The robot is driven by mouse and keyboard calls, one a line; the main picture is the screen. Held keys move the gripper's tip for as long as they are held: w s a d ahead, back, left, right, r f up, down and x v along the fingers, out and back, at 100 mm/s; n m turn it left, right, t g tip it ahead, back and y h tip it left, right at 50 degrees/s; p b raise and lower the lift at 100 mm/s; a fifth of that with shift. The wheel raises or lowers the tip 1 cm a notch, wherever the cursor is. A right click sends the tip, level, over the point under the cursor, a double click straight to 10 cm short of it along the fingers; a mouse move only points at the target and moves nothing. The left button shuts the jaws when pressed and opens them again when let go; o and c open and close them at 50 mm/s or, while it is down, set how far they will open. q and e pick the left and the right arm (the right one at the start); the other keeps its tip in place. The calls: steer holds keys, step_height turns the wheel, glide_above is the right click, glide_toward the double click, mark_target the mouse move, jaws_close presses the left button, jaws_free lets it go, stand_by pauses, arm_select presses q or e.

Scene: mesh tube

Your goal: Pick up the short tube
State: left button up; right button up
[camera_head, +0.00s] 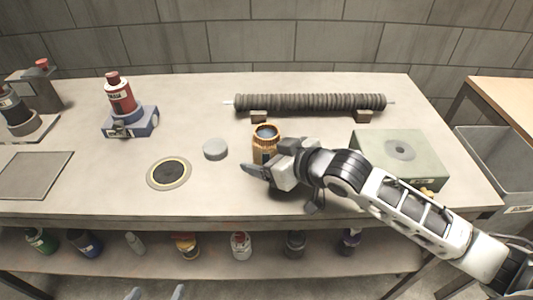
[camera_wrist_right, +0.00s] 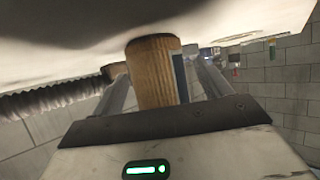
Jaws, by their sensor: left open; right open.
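The short tube (camera_head: 266,133) is an orange-brown cylinder with a dark open top. It stands upright on the table, right of the centre. My right gripper (camera_head: 258,166) is low at the table, at the tube's near side, and hides its lower part. In the right wrist view the tube (camera_wrist_right: 152,70) shows between the two spread fingers of my right gripper (camera_wrist_right: 160,82). I cannot tell whether either finger touches it. My left gripper (camera_head: 155,293) shows only as two spread fingertips at the bottom edge, open and empty, away from the tube.
A long ribbed mesh tube (camera_head: 310,102) lies on two supports behind. A grey-green box (camera_head: 408,158) stands right, under my right arm. A grey disc (camera_head: 215,149) and a round dark plate (camera_head: 169,173) lie left. A red bottle (camera_head: 119,95) stands on a blue base (camera_head: 130,122).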

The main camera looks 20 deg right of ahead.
steer(key=shift+w+a, duration=0.1)
steer(key=c, duration=1.1)
